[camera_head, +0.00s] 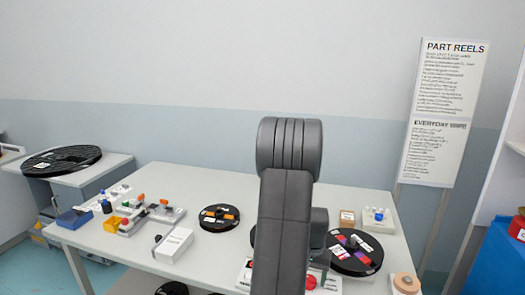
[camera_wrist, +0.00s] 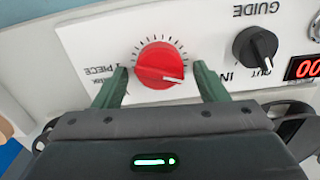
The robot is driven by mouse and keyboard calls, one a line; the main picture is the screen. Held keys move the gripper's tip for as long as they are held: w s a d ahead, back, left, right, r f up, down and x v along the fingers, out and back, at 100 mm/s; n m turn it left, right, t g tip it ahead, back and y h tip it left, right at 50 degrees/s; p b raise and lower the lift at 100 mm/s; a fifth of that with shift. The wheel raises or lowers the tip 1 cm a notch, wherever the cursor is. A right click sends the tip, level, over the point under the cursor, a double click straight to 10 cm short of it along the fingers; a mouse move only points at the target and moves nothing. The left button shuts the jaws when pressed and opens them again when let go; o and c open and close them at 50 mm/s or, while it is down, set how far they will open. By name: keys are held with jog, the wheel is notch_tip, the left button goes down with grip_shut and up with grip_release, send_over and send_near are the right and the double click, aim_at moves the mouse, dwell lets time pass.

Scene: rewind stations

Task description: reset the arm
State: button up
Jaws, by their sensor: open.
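My arm stands in the middle of the head view and hides part of the table. My gripper (camera_wrist: 160,88) shows in the wrist view with its two green fingers apart. The fingers are on either side of a red dial knob (camera_wrist: 160,65) on a white panel (camera_wrist: 205,32), with gaps between them and the knob. The red knob also shows in part beside my arm in the head view (camera_head: 310,282).
The table (camera_head: 200,184) bears a black reel (camera_head: 219,217), another reel (camera_head: 356,252), a white box (camera_head: 174,244) and a small station (camera_head: 140,215). A black knob (camera_wrist: 255,47) and a red display (camera_wrist: 303,67) sit right of the red knob. A side table (camera_head: 90,174) holds a large reel (camera_head: 62,160).

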jog(key=shift+n, duration=0.3)
